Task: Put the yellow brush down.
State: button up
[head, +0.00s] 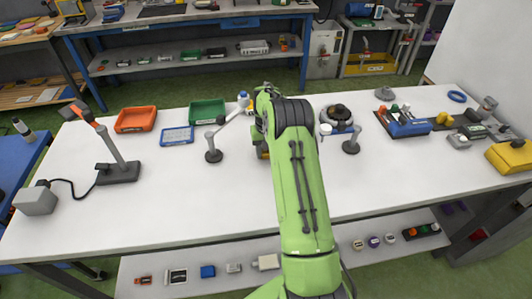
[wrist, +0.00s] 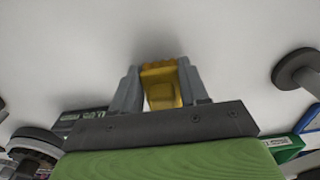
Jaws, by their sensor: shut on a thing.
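The yellow brush (wrist: 160,70) is between the two grey fingers of my gripper (wrist: 158,88) in the wrist view. The fingers are shut on it, one on each side. Beyond it is the white table top (wrist: 80,40), with a soft shadow near the brush. I cannot tell whether the brush touches the table. In the head view a bit of yellow, likely the brush (head: 262,149), shows just left of my green arm. My arm hides most of the gripper there.
A grey post with a round base (head: 214,155) stands left of my arm, and another (head: 351,146) stands right. A green tray (head: 207,111), an orange tray (head: 136,119) and a blue-rimmed tray (head: 177,135) lie at the back left.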

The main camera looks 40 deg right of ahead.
jog(key=shift+f, duration=0.4)
jog(key=o, duration=0.9)
jog(key=shift+w, duration=0.1)
